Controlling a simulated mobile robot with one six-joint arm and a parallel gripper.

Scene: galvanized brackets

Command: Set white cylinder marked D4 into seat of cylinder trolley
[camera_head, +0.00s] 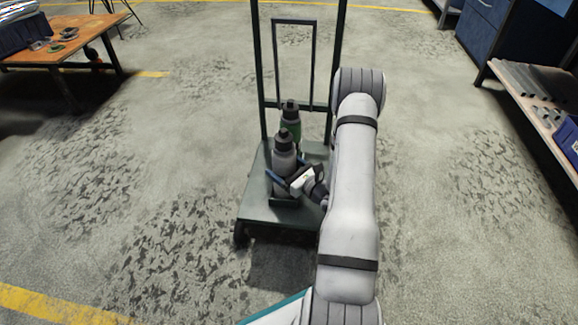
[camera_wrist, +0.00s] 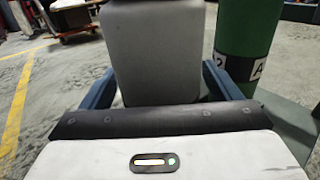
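No D4 mark is visible.
A green cylinder (camera_head: 291,122) stands on the trolley just behind; the wrist view shows it close on the right (camera_wrist: 246,45), with a partly visible label. The trolley's upright frame (camera_head: 259,75) rises behind. A workbench (camera_head: 65,52) and a shelf (camera_head: 540,115) stand well apart, with clear floor between.

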